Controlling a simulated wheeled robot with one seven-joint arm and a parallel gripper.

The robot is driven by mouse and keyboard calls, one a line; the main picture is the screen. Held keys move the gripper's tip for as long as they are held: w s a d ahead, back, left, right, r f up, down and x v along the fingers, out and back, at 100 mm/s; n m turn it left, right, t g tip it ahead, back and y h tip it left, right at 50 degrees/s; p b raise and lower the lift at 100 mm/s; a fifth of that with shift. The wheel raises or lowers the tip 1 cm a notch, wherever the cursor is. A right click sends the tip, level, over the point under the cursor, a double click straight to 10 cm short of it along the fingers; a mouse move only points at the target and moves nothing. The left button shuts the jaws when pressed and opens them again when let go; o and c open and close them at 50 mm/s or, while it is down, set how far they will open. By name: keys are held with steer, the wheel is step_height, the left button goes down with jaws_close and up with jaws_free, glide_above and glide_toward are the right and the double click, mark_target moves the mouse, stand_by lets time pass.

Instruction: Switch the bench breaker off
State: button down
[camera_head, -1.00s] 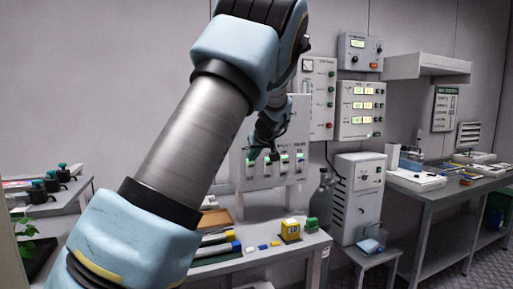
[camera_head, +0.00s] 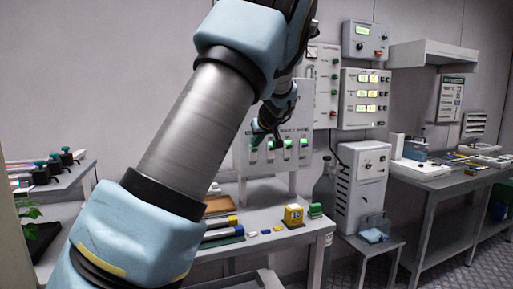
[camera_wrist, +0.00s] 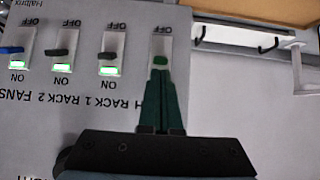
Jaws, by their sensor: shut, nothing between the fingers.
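The breaker panel (camera_head: 295,107) is a pale upright box on the wall side of the bench, with a row of lit green switch windows. In the wrist view the panel shows upside down, with OFF above and ON below each switch. My gripper also shows at the panel's left switch in the head view (camera_head: 257,138).
A grey bottle (camera_head: 323,195) stands to the right.

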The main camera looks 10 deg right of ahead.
mark_target(256, 150)
steer(key=shift+s+d+f+t+b, duration=0.1)
steer(key=shift+s+f+t+b, duration=0.3)
steer(key=shift+b, duration=2.7)
steer(key=shift+a+f+t+b, duration=0.2)
steer(key=shift+t+b, duration=0.45)
steer(key=shift+b, duration=2.45)
steer(key=shift+s+d+f+t+b, duration=0.2)
steer(key=shift+f+t+b, duration=0.25)
steer(key=shift+b, duration=2.65)
steer(key=t+b, duration=0.1)
steer(key=b, duration=0.6)
steer(key=f+t+b, duration=0.1)
steer(key=b, duration=0.6)
steer(key=t+y+b, duration=0.1)
steer(key=t+b, duration=0.1)
steer(key=b, duration=0.5)
steer(key=shift+s+f, duration=0.4)
steer(key=shift+r, duration=0.3)
steer(key=shift+s+f, duration=0.1)
